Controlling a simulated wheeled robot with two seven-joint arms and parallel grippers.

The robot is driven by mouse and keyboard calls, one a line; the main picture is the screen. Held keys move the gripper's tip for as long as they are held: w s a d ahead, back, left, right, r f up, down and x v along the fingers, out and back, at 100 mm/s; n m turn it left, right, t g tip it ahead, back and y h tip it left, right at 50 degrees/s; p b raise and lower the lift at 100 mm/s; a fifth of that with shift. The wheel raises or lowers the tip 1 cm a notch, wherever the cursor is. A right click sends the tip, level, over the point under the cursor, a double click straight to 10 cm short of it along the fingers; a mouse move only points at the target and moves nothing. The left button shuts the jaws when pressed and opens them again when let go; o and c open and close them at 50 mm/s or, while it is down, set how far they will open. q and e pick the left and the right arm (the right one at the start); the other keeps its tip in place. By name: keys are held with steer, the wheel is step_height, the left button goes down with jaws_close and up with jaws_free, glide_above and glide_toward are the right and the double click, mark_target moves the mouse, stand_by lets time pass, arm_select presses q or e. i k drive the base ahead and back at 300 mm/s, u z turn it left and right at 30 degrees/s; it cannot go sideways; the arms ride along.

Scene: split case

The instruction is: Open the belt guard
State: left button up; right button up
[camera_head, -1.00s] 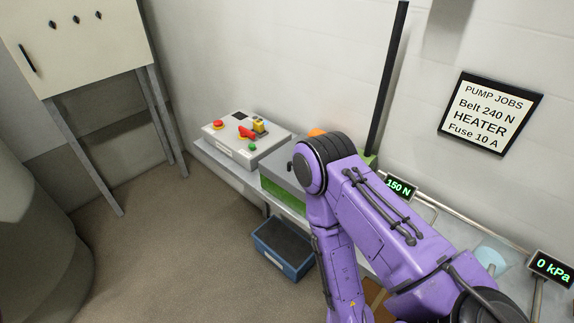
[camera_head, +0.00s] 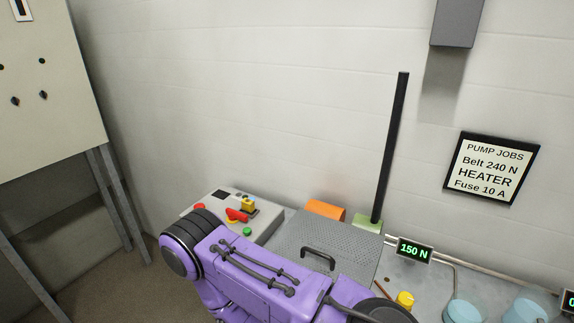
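The belt guard looks to be the grey perforated cover (camera_head: 345,247) with a dark bar handle (camera_head: 318,257) on the bench. It lies flat and looks closed. An orange rounded part (camera_head: 325,209) shows behind it, and a tall black post on a pale green base (camera_head: 367,222) stands at its back right corner. My purple arm crosses the lower middle of the view, in front of the cover's near side and hiding part of it. Neither gripper shows in the view.
A control box (camera_head: 262,219) with red and green buttons and a red switch stands left of the cover. A yellow knob (camera_head: 405,299) and pale blue round parts (camera_head: 463,311) are at right. A job sign (camera_head: 491,168) hangs on the wall.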

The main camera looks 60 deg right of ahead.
mark_target(350, 252)
steer(key=i, duration=0.8)
steer(key=z, duration=3.05)
steer(key=i, duration=0.5)
steer(key=u, duration=0.5)
steer(key=k, duration=0.95)
steer(key=z, duration=0.45)
